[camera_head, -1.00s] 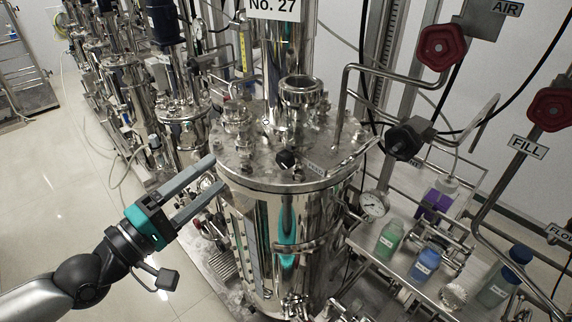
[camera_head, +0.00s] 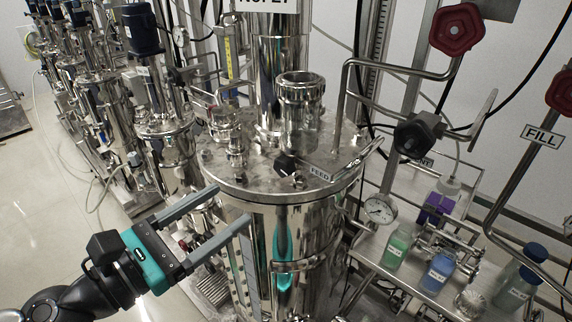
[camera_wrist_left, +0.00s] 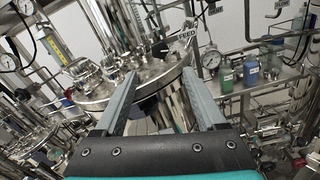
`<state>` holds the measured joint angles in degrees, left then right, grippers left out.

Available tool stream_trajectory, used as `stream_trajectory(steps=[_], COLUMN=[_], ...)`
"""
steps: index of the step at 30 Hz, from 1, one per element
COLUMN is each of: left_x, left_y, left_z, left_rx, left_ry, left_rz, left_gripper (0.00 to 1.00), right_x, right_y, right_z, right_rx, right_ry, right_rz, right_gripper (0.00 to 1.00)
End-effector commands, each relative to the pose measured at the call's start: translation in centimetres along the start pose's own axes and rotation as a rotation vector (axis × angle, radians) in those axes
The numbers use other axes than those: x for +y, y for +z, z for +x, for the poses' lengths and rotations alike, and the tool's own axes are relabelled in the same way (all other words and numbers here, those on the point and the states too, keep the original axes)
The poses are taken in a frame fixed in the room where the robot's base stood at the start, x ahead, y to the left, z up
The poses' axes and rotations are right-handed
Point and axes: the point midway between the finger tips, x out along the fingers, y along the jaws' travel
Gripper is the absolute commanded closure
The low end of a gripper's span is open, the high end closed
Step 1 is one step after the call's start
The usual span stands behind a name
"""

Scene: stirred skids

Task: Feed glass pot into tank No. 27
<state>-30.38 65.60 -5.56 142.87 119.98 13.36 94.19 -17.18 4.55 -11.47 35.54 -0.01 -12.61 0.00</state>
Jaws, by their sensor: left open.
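The steel tank No. 27 (camera_head: 310,235) stands in the middle, its number sign (camera_head: 268,4) cut by the top edge of the head view. Its flat lid (camera_head: 240,180) carries a wide upright port (camera_head: 301,105), a black knob (camera_head: 286,164) and a FEED label (camera_head: 320,173). A small clear glass vessel (camera_head: 470,302), perhaps the glass pot, stands on the shelf at the lower right. My left gripper (camera_head: 232,204) is open and empty at the lid's left edge. In the left wrist view its fingers (camera_wrist_left: 160,75) point toward the tank. My right gripper is not in view.
The shelf (camera_head: 405,281) also holds a green bottle (camera_head: 398,248), a blue bottle (camera_head: 438,272) and a blue-capped bottle (camera_head: 518,287). A pressure gauge (camera_head: 380,209) and bent pipes stand right of the tank. Other steel tanks (camera_head: 165,130) line the left; floor (camera_head: 40,190) is clear there.

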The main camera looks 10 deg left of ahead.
Motion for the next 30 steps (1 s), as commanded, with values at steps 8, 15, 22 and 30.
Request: stream_trajectory(steps=[8,15,22,30], left_x=[0.1,0.2,0.2,0.1], left_y=[0.1,0.1,0.1,0.1], left_z=[1.3,2.5,4.0,6.1], left_rx=[-0.001,0.002,0.002,0.002], left_ry=[0.0,0.004,0.002,0.002], left_rz=[0.006,0.006,0.008,0.007], left_gripper=[0.27,0.27,0.27,0.27], right_x=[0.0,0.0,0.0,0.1], right_y=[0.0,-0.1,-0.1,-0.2], right_z=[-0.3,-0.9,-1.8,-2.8], right_rx=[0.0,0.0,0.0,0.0], right_ry=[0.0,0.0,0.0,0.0], right_rz=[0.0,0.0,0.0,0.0], right_gripper=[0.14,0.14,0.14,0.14])
